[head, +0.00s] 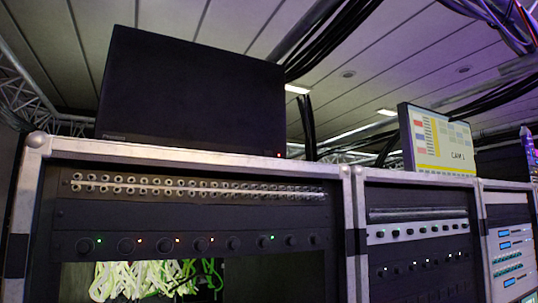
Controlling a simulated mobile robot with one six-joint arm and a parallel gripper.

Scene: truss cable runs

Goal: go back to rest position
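My gripper and arm do not show in the head view. The task names no other object. The view looks slightly upward at equipment racks and the ceiling.
A rack (45,200) with a jack panel, knobs and green and white cables (150,278) fills the left front. A black monitor (190,95) stands on it. A second rack (415,215) carries a "CAM 1" screen (440,142). Black cable bundles (335,38) hang from trusses (22,88) overhead.

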